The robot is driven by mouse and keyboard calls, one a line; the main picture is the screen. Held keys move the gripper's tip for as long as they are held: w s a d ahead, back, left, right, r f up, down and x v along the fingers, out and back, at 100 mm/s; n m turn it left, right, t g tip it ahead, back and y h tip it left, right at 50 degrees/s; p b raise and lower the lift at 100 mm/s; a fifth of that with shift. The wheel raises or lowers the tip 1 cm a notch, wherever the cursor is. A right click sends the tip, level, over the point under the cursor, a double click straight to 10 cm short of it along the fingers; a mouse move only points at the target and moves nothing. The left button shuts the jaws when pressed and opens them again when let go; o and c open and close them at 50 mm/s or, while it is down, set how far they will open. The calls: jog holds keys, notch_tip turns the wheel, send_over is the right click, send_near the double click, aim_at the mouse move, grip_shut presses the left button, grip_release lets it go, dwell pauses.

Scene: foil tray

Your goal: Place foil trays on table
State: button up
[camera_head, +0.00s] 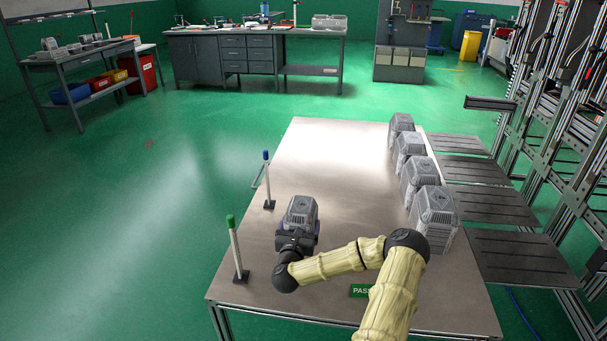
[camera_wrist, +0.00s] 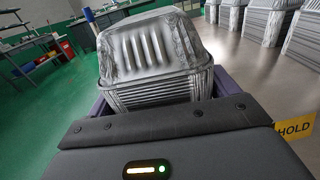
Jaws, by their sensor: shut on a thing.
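My gripper (camera_head: 298,238) is shut on a stack of silver foil trays (camera_head: 301,211) over the left part of the metal table (camera_head: 340,215). In the wrist view the held stack (camera_wrist: 155,55) sits between the purple fingers, its ribbed top tray upside down. I cannot tell whether its base touches the table. More foil tray stacks stand in a row along the table's right side: a near one (camera_head: 434,217), two behind it (camera_head: 419,180) (camera_head: 409,148), and a far one (camera_head: 401,127). Some also show in the wrist view (camera_wrist: 265,20).
A green-topped post (camera_head: 236,250) and a blue-topped post (camera_head: 267,180) stand at the table's left edge. A green PASS label (camera_head: 361,290) lies near the front; a yellow HOLD label (camera_wrist: 296,129) shows in the wrist view. Dark shelves (camera_head: 512,257) adjoin the right edge. The table's middle is clear.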

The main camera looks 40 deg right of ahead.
jog(key=shift+s+a+f, duration=0.1)
jog(key=shift+s+a, duration=0.05)
jog(key=shift+a, duration=0.1)
jog(key=shift+f+b, duration=0.6)
jog(key=shift+f, duration=1.8)
jog(key=shift+f+b, duration=0.6)
jog(key=shift+f, duration=1.9)
jog(key=shift+f, duration=0.1)
jog(key=o, duration=0.9)
jog(key=shift+o, duration=0.2)
jog(key=p+v, duration=0.2)
jog(key=v, duration=1)
